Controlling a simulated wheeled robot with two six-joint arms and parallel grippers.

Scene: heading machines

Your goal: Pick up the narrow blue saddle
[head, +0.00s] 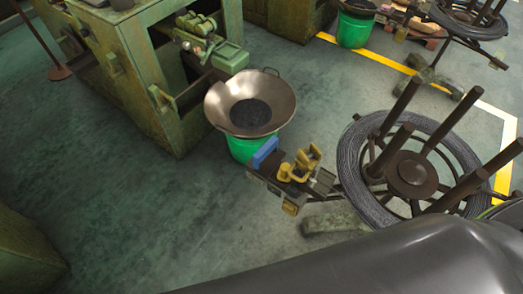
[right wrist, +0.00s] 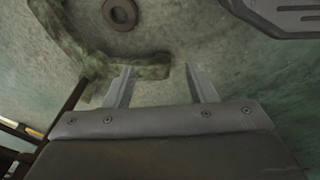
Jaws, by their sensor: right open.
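The narrow blue saddle (head: 265,152) shows in the head view as a small blue block. It sits at the left end of a small dark stand beside the green bucket, with yellow pieces (head: 300,167) to its right on the same stand. My right gripper (right wrist: 160,70) shows in the right wrist view with its two fingers apart and nothing between them. The fingers are over the floor and a mottled green foot. The blue saddle is not seen in that view. My left gripper is in neither view.
A wide metal pan (head: 281,104) rests on the green bucket (head: 243,149) just behind the saddle. A large wire reel with upright posts (head: 410,174) stands to the right. A green machine (head: 130,84) is at the back left.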

